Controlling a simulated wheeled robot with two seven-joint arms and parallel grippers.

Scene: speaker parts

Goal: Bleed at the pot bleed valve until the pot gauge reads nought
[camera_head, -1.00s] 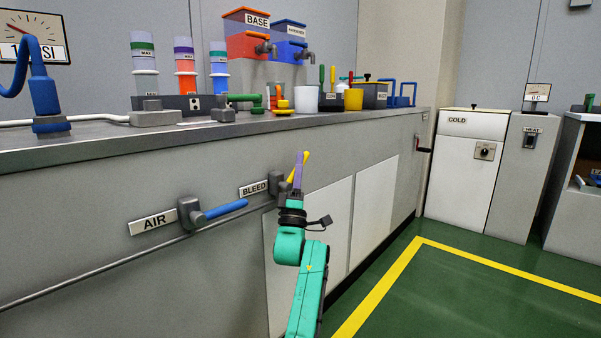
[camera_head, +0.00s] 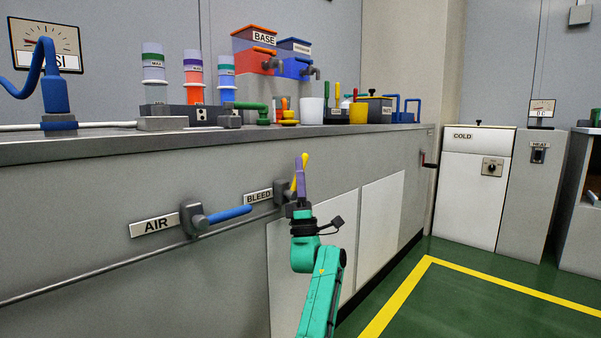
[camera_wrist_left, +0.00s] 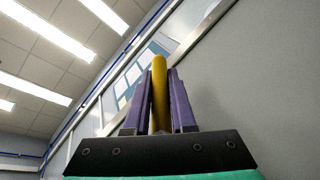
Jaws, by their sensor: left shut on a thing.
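The bleed valve (camera_head: 280,192) is a grey body on the bench front beside the BLEED label (camera_head: 257,197). Its yellow lever (camera_head: 305,159) points up, slightly tilted. My left gripper (camera_head: 300,172) has purple fingers shut on this lever. In the left wrist view the yellow lever (camera_wrist_left: 159,95) stands between the two purple fingers (camera_wrist_left: 160,100). A dial gauge (camera_head: 30,33) marked "SI" hangs on the wall at the far left. A blue hose covers part of its readout, so I cannot read its value. My right gripper is not in view.
The AIR valve (camera_head: 192,217) with a blue lever (camera_head: 228,214) sits left of the bleed valve. A pipe (camera_head: 100,271) runs along the bench front. Cups, tubes and coloured tanks stand on the bench top (camera_head: 120,144). Green floor (camera_head: 470,305) is clear at right.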

